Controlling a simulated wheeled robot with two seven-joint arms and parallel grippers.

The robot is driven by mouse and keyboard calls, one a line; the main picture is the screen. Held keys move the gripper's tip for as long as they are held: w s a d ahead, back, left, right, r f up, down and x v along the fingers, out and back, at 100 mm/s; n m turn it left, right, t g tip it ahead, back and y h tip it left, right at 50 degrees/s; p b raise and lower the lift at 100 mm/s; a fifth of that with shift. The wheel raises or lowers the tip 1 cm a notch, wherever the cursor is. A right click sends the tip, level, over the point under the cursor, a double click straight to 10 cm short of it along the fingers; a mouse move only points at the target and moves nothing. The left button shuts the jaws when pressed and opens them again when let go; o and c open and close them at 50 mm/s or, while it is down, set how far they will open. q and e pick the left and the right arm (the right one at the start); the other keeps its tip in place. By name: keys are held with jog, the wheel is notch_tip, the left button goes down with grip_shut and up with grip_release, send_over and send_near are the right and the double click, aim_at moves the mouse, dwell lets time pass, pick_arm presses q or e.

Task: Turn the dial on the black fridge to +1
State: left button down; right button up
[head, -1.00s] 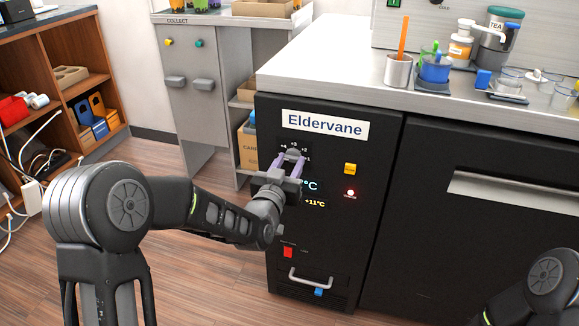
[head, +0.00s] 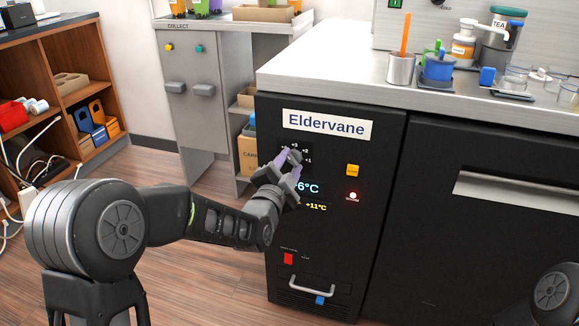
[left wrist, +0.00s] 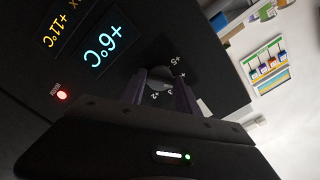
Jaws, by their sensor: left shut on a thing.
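The black fridge (head: 335,230) carries an "Eldervane" label and a dial (head: 295,155) with printed numbers around it. My left gripper (head: 287,162) is at the dial, its purple fingers shut on it and tilted. My right gripper is not in view.
A yellow button (head: 352,170), a red light (head: 352,196), a red switch (head: 288,258) and a handle (head: 312,287) are on the same fridge front. The steel counter (head: 330,75) overhangs above. Open floor lies to the left.

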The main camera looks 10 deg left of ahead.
pick_arm(q)
jog(key=m, duration=0.2)
jog(key=shift+m, duration=0.4)
jog(key=m, duration=0.3)
jog(key=shift+r+m+p, duration=0.1)
jog(key=shift+m+p, duration=0.2)
jog(key=m+p, duration=0.1)
jog(key=m, duration=0.5)
jog(key=shift+r+p, duration=0.1)
jog(key=shift+p, duration=0.3)
jog(key=m+p, duration=0.1)
jog(key=m, duration=0.3)
jog(key=m+p, duration=0.1)
jog(key=m, duration=0.2)
jog(key=shift+d+m+p, duration=0.1)
jog(key=shift+m+p, duration=0.3)
jog(key=m+p, duration=0.1)
jog(key=m, duration=0.2)
jog(key=shift+m, duration=0.3)
jog(key=m+p, duration=0.1)
jog(key=m, duration=0.2)
jog(key=shift+m, duration=0.4)
